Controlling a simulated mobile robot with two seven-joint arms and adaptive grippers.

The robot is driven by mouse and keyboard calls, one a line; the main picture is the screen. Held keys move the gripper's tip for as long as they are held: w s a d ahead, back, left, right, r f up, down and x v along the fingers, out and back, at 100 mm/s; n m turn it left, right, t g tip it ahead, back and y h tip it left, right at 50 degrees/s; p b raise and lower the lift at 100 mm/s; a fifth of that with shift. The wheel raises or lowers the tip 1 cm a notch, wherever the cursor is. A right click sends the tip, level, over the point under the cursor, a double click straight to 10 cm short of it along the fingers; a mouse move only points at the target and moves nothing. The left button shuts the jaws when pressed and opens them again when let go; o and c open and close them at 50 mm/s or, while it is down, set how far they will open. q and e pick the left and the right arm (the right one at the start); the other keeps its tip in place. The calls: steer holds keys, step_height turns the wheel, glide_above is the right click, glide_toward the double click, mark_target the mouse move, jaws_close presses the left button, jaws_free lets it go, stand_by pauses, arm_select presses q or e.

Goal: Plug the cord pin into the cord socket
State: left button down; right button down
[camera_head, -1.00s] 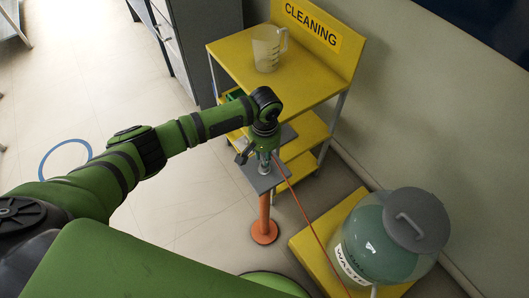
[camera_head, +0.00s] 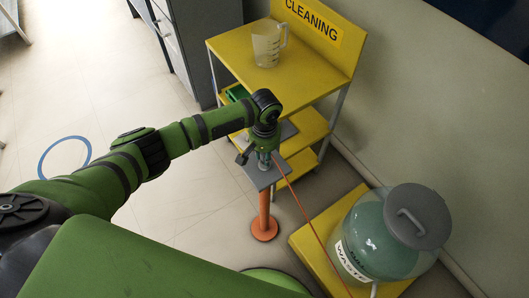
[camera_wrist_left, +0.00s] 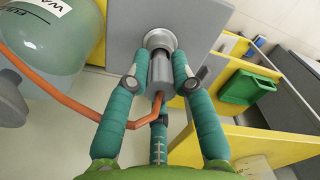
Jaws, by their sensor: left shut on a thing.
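The cord pin (camera_wrist_left: 161,72) is a grey cylinder with an orange cord coming from its rear. My left gripper (camera_wrist_left: 160,84) is shut on it, one teal finger on each side. The cord socket (camera_wrist_left: 160,38) is a round, shiny metal ring on a grey plate (camera_wrist_left: 124,30). The pin's front end is lined up with the ring and meets it in the left wrist view; I cannot tell how deep it sits. In the head view my left gripper (camera_head: 264,158) is right above the grey plate (camera_head: 258,182), which tops an orange post (camera_head: 264,212). My right gripper is not in view.
The orange cord (camera_head: 305,212) runs toward a yellow platform (camera_head: 312,243) holding a large waste jar (camera_head: 385,240). A yellow cleaning cart (camera_head: 235,55) with a clear jug (camera_head: 267,47) stands behind the post. Floor to the left is clear around a blue ring (camera_head: 42,165).

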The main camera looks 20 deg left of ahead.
arm_select(q)
steer(key=shift+f, duration=0.15)
steer(key=c, duration=1)
jaws_free()
step_height(320, 180, up, 12)
steer(key=shift+r, duration=0.1)
